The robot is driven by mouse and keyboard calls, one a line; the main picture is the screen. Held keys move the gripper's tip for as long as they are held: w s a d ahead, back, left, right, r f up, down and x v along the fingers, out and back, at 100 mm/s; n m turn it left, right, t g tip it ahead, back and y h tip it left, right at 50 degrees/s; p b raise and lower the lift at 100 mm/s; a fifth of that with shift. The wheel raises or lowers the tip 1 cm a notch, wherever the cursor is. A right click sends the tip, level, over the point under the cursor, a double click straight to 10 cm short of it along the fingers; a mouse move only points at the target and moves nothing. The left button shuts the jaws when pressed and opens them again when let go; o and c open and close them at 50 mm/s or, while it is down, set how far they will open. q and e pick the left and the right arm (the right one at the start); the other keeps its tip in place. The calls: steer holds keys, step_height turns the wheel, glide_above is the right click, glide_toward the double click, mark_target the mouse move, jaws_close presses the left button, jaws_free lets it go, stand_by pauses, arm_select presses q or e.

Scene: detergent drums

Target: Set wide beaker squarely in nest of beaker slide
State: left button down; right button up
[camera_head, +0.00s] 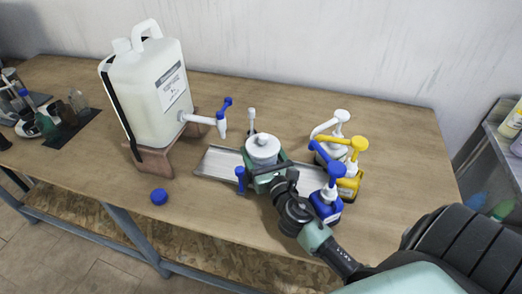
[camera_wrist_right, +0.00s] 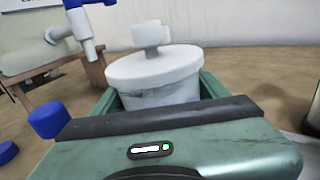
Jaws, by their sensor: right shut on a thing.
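The wide beaker (camera_head: 263,153) is a white, lidded, round vessel with a knob on top. It stands about upright over the middle of the beaker slide (camera_head: 218,161), a pale metal plate on the table. My right gripper (camera_head: 264,163) is shut on the beaker, with green parts on both sides of it. In the right wrist view the beaker (camera_wrist_right: 155,80) fills the space beyond the gripper's palm. The beaker's base and the nest are hidden, so I cannot tell whether it sits squarely. My left gripper is not in view.
A white jug (camera_head: 150,95) with a blue-handled tap (camera_head: 222,119) stands left on a brown stand (camera_head: 153,160). A blue-topped post (camera_head: 240,175) is close left of the gripper. Pump bottles (camera_head: 327,205) crowd the right. A blue cap (camera_head: 159,196) lies in front.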

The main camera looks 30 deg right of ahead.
steer(key=shift+f, duration=0.1)
stand_by(0.3)
steer(key=shift+f+b, duration=0.75)
steer(key=shift+b, duration=0.05)
steer(key=o, duration=2.1)
steer(key=b+v, duration=0.1)
steer(key=v, duration=0.6)
steer(key=shift+s+a+b, duration=0.1)
steer(key=shift+s+b, duration=0.3)
